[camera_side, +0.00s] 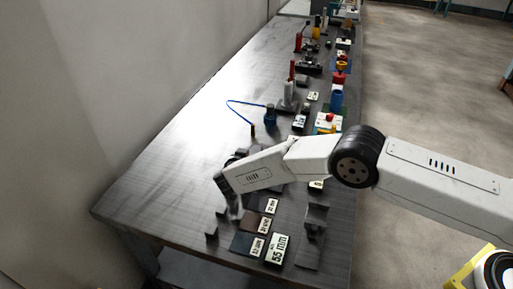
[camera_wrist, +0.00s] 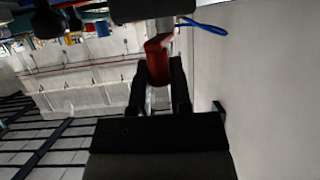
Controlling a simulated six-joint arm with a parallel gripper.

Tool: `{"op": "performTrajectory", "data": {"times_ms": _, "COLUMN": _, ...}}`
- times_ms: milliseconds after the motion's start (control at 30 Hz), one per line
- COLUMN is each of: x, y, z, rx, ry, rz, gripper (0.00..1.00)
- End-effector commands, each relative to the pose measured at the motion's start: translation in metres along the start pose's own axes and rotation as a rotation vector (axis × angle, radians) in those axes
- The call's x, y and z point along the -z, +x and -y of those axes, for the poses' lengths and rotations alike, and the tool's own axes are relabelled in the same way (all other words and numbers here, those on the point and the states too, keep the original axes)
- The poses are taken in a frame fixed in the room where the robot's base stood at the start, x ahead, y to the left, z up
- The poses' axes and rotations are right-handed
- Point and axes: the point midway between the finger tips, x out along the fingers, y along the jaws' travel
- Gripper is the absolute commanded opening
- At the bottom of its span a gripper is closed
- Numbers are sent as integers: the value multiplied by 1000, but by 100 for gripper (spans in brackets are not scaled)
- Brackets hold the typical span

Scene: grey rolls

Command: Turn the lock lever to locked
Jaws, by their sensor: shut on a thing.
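In the wrist view a red grip (camera_wrist: 157,62), which looks like the lock lever's handle, sits between the two dark fingers of my gripper (camera_wrist: 159,72). The fingers are closed on it. A pale grey part lies just beyond the red grip, below a dark block (camera_wrist: 150,10) at the top edge. In the side view my gripper (camera_side: 235,208) points down low over the near part of the bench. The red grip cannot be made out there, and my wrist covers part of this area. Whether the lever stands at locked cannot be told.
The long grey bench (camera_side: 185,150) has bare room on its left side. Labelled dark plates, one with a 55 mm card (camera_side: 278,248), lie right of my gripper. A small dark block (camera_side: 211,232) is close by. A blue cable (camera_side: 245,102) arches farther back, before several fixtures.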

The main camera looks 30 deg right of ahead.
Motion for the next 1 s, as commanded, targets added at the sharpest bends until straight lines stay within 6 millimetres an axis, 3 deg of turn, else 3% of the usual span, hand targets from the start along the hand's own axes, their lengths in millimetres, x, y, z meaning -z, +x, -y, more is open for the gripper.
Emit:
{"op": "performTrajectory", "data": {"times_ms": 467, "x": 1, "y": 0, "z": 0, "rx": -9, "ry": 5, "rz": -2, "gripper": 0}}
{"op": "performTrajectory", "data": {"times_ms": 500, "x": 1, "y": 0, "z": 0, "rx": -9, "ry": 5, "rz": -2, "gripper": 31}}
{"op": "performTrajectory", "data": {"times_ms": 600, "x": 1, "y": 0, "z": 0, "rx": -9, "ry": 5, "rz": -2, "gripper": 60}}
{"op": "performTrajectory", "data": {"times_ms": 1000, "x": 1, "y": -2, "z": 1, "rx": -9, "ry": 5, "rz": -1, "gripper": 60}}
